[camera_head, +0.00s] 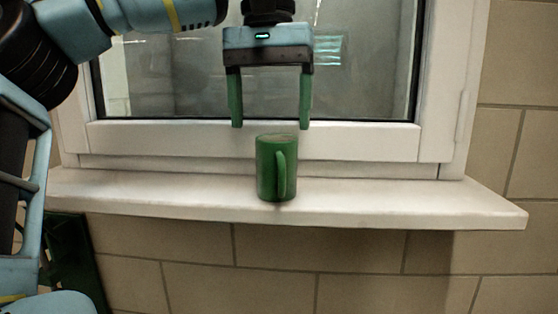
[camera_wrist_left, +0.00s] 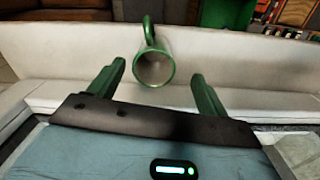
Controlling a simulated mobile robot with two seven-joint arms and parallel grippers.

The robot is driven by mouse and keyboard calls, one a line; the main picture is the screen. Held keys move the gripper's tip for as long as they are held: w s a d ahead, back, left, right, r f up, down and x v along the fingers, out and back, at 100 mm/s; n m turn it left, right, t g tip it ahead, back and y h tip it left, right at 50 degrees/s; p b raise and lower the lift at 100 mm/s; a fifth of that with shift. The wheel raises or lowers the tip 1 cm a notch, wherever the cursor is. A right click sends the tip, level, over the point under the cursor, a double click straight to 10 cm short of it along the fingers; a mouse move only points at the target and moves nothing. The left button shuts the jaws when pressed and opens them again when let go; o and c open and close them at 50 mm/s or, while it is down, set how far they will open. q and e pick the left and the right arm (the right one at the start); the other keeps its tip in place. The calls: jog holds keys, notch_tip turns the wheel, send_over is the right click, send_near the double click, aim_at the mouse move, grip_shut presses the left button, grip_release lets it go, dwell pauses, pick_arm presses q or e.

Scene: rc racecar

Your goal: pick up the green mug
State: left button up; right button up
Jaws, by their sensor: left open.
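The green mug (camera_head: 266,168) stands upright on the white window sill, its handle facing the head camera. My left gripper (camera_head: 270,127) is open above the mug, its two green fingers pointing down and spread wider than the mug. The fingertips are just above the rim's height in the picture, and nothing is between them. In the left wrist view the mug (camera_wrist_left: 153,66) shows from above, with its open mouth between and beyond the fingers of the gripper (camera_wrist_left: 158,70) and its handle at the far side. My right gripper is not in view.
The white sill (camera_head: 400,205) is bare on both sides of the mug and ends in a front edge over a tiled wall (camera_head: 300,250). A closed window with a white frame (camera_head: 390,142) stands right behind. A dark green object (camera_head: 70,255) is at the lower left.

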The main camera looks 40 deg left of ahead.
aim_at(276, 158)
pick_arm(q)
notch_tip(276, 158, down, 3)
jog(key=shift+w, duration=0.15)
jog(key=f, duration=0.3)
jog(key=shift+w+d+f+p, duration=0.15)
jog(key=shift+d+f+p, duration=0.05)
jog(key=shift+d+p, duration=0.1)
jog(key=shift+a+f, duration=0.1)
jog(key=shift+f, duration=0.35)
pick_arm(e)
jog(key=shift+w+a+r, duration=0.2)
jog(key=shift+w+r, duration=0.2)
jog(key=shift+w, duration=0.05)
pick_arm(q)
jog(key=c, duration=1.2)
jog(key=shift+c, duration=0.2)
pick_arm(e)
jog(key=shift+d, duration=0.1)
